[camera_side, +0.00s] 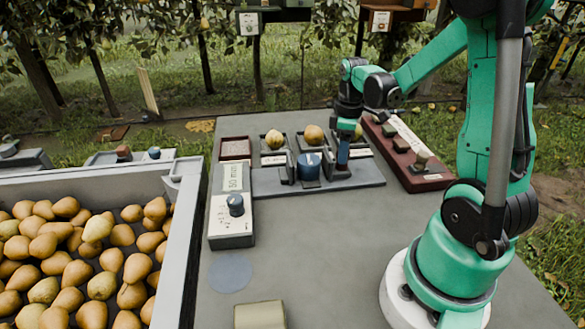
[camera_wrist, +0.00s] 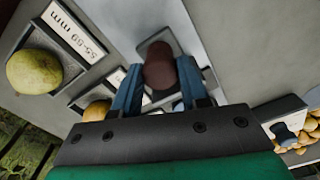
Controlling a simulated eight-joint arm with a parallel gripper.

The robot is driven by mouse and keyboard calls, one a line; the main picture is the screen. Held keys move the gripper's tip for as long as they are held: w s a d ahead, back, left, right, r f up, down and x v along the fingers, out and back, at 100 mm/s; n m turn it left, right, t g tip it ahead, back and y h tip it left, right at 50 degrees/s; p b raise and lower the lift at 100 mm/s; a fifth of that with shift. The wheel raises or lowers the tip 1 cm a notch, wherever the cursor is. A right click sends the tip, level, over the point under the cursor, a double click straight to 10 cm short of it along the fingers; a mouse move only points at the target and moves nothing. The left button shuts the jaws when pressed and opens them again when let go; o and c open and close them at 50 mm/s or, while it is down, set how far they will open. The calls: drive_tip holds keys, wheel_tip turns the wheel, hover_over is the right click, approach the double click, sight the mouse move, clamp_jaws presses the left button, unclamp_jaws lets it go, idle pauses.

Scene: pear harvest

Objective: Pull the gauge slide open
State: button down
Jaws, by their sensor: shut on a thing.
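The gauge is a grey base plate (camera_side: 262,184) on the table, with a dark upright jaw (camera_side: 288,168) at its left and a blue round piece (camera_side: 309,167) in the middle. My gripper (camera_side: 343,152) points down at the right part of the gauge. In the wrist view my gripper (camera_wrist: 158,85) has its blue fingers shut on a reddish-brown knob (camera_wrist: 160,66), which stands on a grey plate. I take this knob to be the gauge slide's handle. In the side view my fingers hide the knob, so how far the slide is open is unclear.
A grey box marked 50 mm (camera_side: 231,226) with a blue knob stands left of the gauge. Trays behind it hold pears (camera_side: 313,134). A dark red rack (camera_side: 424,178) stands at the right. A bin (camera_side: 186,205) full of pears is at the left. The front table is mostly clear.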

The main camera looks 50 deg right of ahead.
drive_tip(key=shift+s+d, duration=1)
drive_tip(key=shift+c, duration=2.3)
unclamp_jaws()
wheel_tip(320, 180, up, 6)
drive_tip(key=shift+f, duration=0.2)
drive_tip(key=w+a+r+m+t, duration=0.1)
drive_tip(key=a+m+t, duration=0.1)
drive_tip(key=a, duration=0.8)
drive_tip(key=w+a+r+m+t, duration=0.2)
drive_tip(key=a+t, duration=0.3)
drive_tip(key=a, duration=0.5)
drive_tip(key=shift+a+m, duration=0.2)
drive_tip(key=shift+m, duration=0.1)
